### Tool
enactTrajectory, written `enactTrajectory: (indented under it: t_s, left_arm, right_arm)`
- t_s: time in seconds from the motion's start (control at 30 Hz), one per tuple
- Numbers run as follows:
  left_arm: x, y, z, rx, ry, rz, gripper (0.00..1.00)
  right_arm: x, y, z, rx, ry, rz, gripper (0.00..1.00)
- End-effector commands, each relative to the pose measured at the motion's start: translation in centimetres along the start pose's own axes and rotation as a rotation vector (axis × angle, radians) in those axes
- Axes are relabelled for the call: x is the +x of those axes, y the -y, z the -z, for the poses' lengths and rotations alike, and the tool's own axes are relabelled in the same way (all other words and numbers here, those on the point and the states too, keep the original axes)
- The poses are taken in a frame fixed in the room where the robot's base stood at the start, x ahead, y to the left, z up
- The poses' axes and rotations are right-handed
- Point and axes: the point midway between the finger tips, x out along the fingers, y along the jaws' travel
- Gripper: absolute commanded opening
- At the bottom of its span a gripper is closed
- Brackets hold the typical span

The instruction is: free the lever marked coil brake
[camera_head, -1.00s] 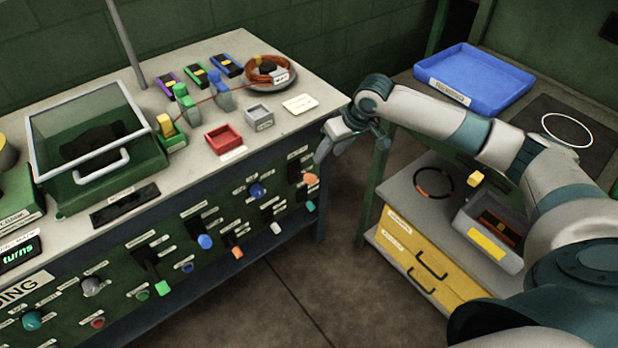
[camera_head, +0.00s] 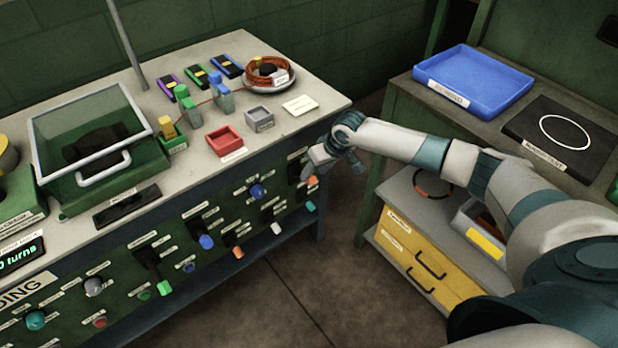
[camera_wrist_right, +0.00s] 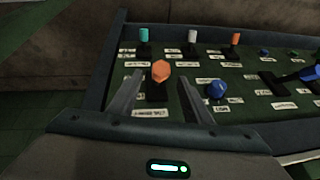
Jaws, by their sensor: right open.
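The green front panel (camera_head: 215,225) carries several levers and knobs with small white labels. I cannot read which label says coil brake. My right gripper (camera_head: 318,172) is at the right end of this panel, close in front of its upper levers. In the right wrist view, my right gripper (camera_wrist_right: 160,105) is open, with one finger on each side of an orange-tipped lever (camera_wrist_right: 161,72). The fingers do not visibly touch it. The same orange lever tip (camera_head: 309,180) shows just below the gripper in the head view. My left gripper is not in view.
A blue knob (camera_wrist_right: 216,89) sits close beside the right finger in the wrist view. More levers (camera_wrist_right: 192,37) line the panel edge. A side bench with a blue tray (camera_head: 474,80) and yellow drawers (camera_head: 405,245) stands right. Floor (camera_head: 300,290) between benches is open.

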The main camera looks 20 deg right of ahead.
Motion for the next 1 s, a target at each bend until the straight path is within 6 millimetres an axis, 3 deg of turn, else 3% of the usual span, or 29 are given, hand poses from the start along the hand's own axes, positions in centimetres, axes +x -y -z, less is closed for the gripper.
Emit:
enactTrajectory:
  t_s: [0.2, 0.4, 0.83, 1.0]
  left_arm:
    - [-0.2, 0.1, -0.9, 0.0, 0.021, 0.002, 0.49]
    - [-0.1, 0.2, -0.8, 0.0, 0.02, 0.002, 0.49]
    - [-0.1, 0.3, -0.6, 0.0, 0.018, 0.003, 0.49]
    - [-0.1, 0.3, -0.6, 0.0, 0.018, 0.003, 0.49]
  right_arm:
    - [3.5, 0.1, 0.0, 0.0, 0.001, 0.0, 0.45]
    - [5.3, 0.0, 0.1, 0.0, 0.0, 0.0, 0.45]
    - [5.9, 0.0, 0.0, -0.001, -0.001, -0.001, 0.45]
    - [5.9, 0.0, 0.0, -0.001, -0.001, 0.0, 0.04]
